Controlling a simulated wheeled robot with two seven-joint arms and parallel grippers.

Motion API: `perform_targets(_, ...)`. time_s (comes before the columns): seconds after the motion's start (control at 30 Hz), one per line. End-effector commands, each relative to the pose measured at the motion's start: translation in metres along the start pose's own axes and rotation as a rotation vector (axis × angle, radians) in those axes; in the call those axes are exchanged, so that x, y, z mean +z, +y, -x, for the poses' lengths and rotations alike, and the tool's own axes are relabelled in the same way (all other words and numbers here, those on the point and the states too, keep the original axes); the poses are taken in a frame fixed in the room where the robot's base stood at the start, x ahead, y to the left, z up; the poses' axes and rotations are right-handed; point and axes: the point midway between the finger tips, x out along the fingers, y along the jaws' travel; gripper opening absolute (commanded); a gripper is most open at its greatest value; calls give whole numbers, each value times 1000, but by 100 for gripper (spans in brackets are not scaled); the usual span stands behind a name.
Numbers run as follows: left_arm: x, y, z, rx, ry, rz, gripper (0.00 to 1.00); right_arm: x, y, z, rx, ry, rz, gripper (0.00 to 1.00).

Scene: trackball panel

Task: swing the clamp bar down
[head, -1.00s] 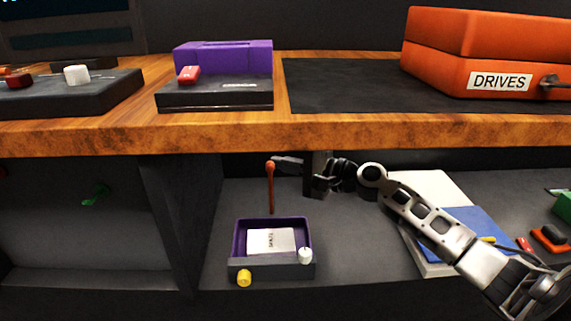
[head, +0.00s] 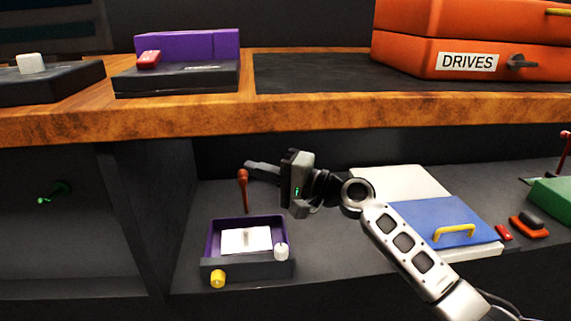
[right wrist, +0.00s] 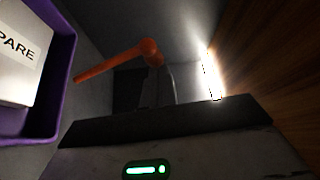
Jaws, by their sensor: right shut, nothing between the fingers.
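An orange-brown bar with a round knob end, which I take for the clamp bar (head: 243,195), stands upright behind a purple tray on the lower shelf. It also shows in the right wrist view (right wrist: 112,62). My right gripper (head: 252,168) is shut and empty, with its fingertips close beside the bar's knob end. I cannot tell whether they touch it. The purple tray (head: 210,237) has a dark front with a yellow knob (head: 218,278) and a white knob (head: 281,251), and holds a white label card. My left gripper is not in view.
The wooden worktop edge (head: 300,113) runs above my right gripper. An orange DRIVES case (head: 400,60) sits on the worktop. The shelf between tray and blue panel is clear.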

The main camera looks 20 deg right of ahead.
Motion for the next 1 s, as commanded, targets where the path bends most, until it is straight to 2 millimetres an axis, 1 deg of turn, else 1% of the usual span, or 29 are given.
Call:
perform_targets(0.03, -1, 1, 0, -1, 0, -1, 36, 7, 0, -2, -2, -9, -3, 0)
perform_targets(0.13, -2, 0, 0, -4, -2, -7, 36, 16, 1, -2, -2, -15, -4, 0)
perform_targets(0.4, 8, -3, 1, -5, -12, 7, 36, 36, 12, 11, -1, -12, -3, 0)
perform_targets(0.43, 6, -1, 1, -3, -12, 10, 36, 34, 9, 10, -2, -10, -2, 0)
perform_targets(0.63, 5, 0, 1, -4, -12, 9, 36, 33, 7, 10, -1, -10, -2, 0)
perform_targets(0.7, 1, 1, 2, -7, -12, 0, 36, 32, 2, 9, -2, -11, -2, 0)
perform_targets(0.77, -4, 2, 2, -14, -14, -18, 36, 31, -5, 9, -2, -12, -2, 0)
perform_targets(0.87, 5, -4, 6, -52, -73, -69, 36, 28, -25, 8, -3, -15, -2, 0)
perform_targets(0.93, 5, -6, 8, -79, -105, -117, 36, 24, -42, 7, -4, -18, -1, 0)
perform_targets(0.97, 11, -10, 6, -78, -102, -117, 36, 23, -29, 13, 1, -16, -6, 0)
perform_targets(1.0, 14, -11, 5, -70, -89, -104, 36, 20, -16, 23, 4, -16, -8, 0)
